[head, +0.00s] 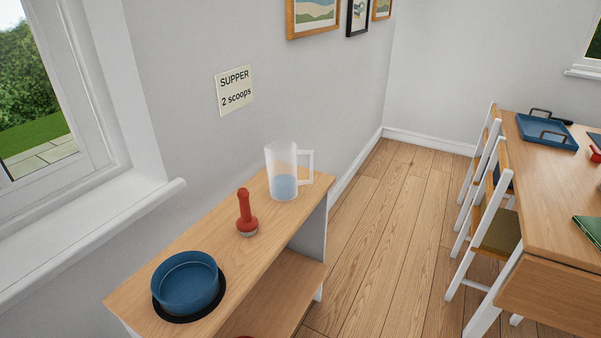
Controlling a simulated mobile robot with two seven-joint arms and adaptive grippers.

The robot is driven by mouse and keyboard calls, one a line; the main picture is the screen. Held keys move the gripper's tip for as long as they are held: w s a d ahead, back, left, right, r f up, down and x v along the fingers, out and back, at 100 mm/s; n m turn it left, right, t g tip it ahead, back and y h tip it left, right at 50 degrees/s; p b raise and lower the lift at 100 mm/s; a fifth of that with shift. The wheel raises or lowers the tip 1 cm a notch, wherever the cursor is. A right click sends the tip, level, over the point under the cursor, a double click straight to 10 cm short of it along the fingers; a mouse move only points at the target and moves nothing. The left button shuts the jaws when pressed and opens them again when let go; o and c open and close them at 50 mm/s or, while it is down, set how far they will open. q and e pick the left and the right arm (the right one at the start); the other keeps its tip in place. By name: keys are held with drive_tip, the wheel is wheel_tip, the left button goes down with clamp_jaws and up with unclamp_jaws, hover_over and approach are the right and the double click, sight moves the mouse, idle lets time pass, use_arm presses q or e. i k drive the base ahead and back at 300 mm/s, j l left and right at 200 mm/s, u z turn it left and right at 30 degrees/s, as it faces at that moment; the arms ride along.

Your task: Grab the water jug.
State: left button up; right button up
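The water jug (283,172) stands upright at the far end of a wooden-topped shelf unit (222,238) in the head view. It is clear and frosted, with a pale handle on its right side and blue water in its lower part. Nothing covers it. Neither my left nor my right gripper shows in the head view.
A red-handled tool (246,211) stands near the jug, and a blue bowl (185,282) sits on a dark mat at the near end. A wall sign (234,90) reads "SUPPER 2 scoops". Floor (385,215) is clear between the shelf and the chairs and table (560,215) at right.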

sight(292, 171)
drive_tip(key=i+l, duration=0.15)
drive_tip(key=l, duration=0.2)
drive_tip(key=i+l, duration=0.1)
drive_tip(key=l, duration=0.25)
drive_tip(key=i+l, duration=0.15)
drive_tip(key=l, duration=0.2)
drive_tip(key=i+l+u, duration=0.1)
drive_tip(key=l+u, duration=0.55)
drive_tip(key=u, duration=0.2)
drive_tip(key=i, duration=0.05)
